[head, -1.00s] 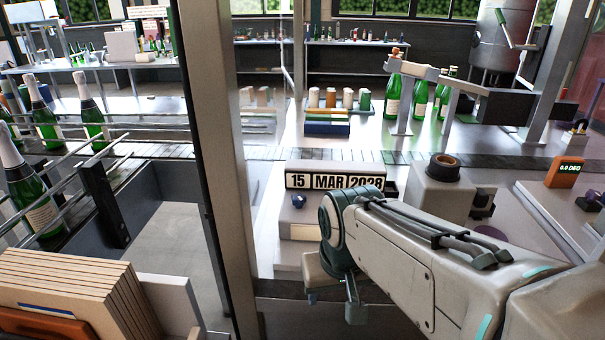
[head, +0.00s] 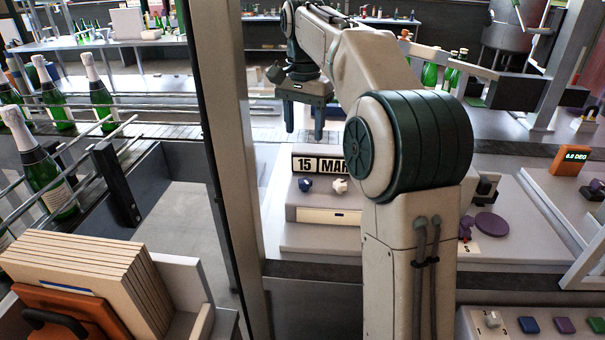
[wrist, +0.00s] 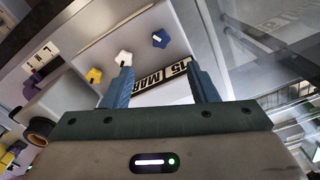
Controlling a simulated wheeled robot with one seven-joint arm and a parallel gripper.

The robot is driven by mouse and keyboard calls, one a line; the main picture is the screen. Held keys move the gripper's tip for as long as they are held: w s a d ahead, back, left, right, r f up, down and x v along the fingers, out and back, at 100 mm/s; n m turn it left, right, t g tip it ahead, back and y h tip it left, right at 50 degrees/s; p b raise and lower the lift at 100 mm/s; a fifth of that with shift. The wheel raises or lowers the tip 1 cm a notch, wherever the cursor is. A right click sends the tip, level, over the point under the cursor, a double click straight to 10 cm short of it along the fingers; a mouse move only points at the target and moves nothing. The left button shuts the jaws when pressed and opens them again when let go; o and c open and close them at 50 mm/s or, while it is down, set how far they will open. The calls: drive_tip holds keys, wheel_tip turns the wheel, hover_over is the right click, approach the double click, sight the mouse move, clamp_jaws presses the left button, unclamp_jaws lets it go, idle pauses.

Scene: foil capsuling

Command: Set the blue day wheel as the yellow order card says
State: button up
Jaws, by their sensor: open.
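The date block (head: 318,164) reads 15 MAR in the head view; my arm covers its year. The blue day wheel (head: 305,184) is on the pale housing below the 15, with a white wheel (head: 338,186) to its right. In the wrist view the blue wheel (wrist: 160,39), white wheel (wrist: 124,58) and a yellow wheel (wrist: 94,76) form a row beside the date block (wrist: 163,77). My gripper (head: 305,125) is open and empty, fingers pointing down, above the date block and apart from the wheels. I cannot make out a yellow order card with readable text.
A pale blank panel (head: 329,216) is on the housing's front. A purple disc (head: 491,226) lies to the right, behind my arm. A steel post (head: 222,150) stands left. An orange readout (head: 571,161) and colored buttons (head: 560,325) are at right.

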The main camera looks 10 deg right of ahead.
sight(305, 182)
wheel_tip(305, 182, down, 14)
drive_tip(key=shift+r+b, duration=0.2)
drive_tip(key=shift+b, duration=0.4)
drive_tip(key=shift+w, duration=0.1)
drive_tip(key=c, duration=1)
drive_tip(key=n+p, duration=0.2)
drive_tip(key=n, duration=0.3)
drive_tip(key=shift+d+r, duration=0.1)
drive_tip(key=shift+r, duration=0.05)
drive_tip(key=shift+d+n+p, duration=0.1)
drive_tip(key=shift+n+p, duration=0.65)
drive_tip(key=shift+n, duration=1.55)
